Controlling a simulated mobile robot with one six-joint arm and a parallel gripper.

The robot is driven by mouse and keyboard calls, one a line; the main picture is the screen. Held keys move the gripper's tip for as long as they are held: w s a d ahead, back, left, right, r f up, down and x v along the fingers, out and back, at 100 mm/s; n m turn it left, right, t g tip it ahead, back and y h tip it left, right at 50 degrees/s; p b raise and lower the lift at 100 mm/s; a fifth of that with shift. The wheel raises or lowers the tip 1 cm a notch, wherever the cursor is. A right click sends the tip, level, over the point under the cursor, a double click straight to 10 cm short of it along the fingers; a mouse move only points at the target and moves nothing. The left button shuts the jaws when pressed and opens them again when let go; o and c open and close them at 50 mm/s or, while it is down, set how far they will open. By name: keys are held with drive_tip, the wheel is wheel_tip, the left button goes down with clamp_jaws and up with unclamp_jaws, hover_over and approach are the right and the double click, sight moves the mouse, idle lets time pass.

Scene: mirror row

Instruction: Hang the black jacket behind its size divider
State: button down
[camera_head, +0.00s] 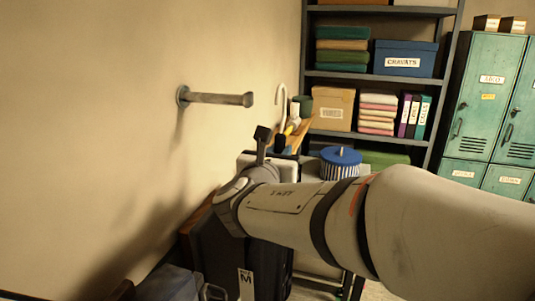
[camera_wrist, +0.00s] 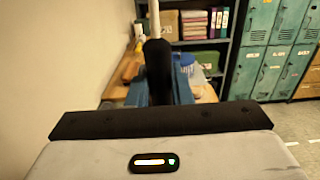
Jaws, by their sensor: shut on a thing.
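My gripper (camera_head: 270,140) is raised in the middle of the head view. It is shut on the neck of a pale hanger, whose hook (camera_head: 281,97) stands up above the fingers. A white tag with an M (camera_head: 246,284) lies against this dark area. I cannot make out a size divider in either view.
A short metal peg (camera_head: 220,98) juts from the left wall, left of the hook. Behind stand a grey shelf (camera_head: 370,78) with folded cloths and boxes, a blue-lidded striped tub (camera_head: 340,164) and green lockers (camera_head: 490,100). The wall around the peg is bare.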

drive_tip(key=s+d+b, duration=0.3)
drive_tip(key=d, duration=0.6)
drive_tip(key=s+d+b, duration=0.3)
drive_tip(key=d+b, duration=0.1)
drive_tip(key=d, duration=0.4)
drive_tip(key=shift+s+d+r, duration=0.15)
drive_tip(key=shift+s+d, duration=0.1)
drive_tip(key=shift+d, duration=0.1)
idle(0.6)
drive_tip(key=shift+d, duration=0.15)
idle(0.7)
